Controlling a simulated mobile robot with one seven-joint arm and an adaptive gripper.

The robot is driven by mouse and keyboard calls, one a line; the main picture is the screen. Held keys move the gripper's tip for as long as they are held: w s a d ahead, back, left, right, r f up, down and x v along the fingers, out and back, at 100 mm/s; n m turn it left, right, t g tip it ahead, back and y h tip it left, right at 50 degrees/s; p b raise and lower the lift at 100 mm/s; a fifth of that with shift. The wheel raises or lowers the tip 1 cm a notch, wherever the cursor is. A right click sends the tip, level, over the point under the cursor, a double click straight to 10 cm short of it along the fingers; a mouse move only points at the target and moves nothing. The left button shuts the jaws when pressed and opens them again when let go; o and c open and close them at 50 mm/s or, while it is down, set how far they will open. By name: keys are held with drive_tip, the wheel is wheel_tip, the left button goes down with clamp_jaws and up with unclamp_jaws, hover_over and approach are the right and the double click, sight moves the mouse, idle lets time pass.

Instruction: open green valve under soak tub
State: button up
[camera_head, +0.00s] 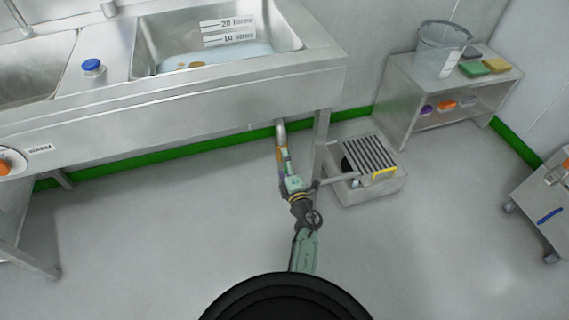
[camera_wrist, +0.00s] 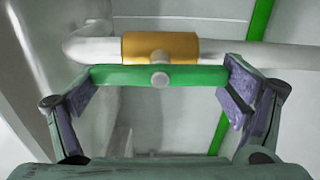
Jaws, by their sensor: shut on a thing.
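The soak tub (camera_head: 289,38) is the right steel basin, with litre marks and shallow water holding brown pieces. A pipe (camera_head: 281,129) drops from under it; in the wrist view the pipe (camera_wrist: 90,50) crosses the picture with a brass valve body (camera_wrist: 150,45). The green valve handle (camera_wrist: 122,76) lies in front of the brass body, looking parallel to the pipe, with a round pale bolt at its middle. My gripper (camera_wrist: 160,84) is shut on the handle, one purple-padded finger at each end. In the head view my gripper (camera_head: 285,165) is below the tub, where the handle is mostly hidden.
A grated floor drain box (camera_head: 370,185) with a yellow handle sits right of my arm, close to a table leg (camera_head: 321,140). A shelf (camera_head: 400,85) with a clear bucket (camera_head: 440,48) and sponges stands back right. The floor at left is clear.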

drive_tip(key=o, duration=0.9)
drive_tip(key=shift+s, duration=0.1)
drive_tip(key=v, duration=1.2)
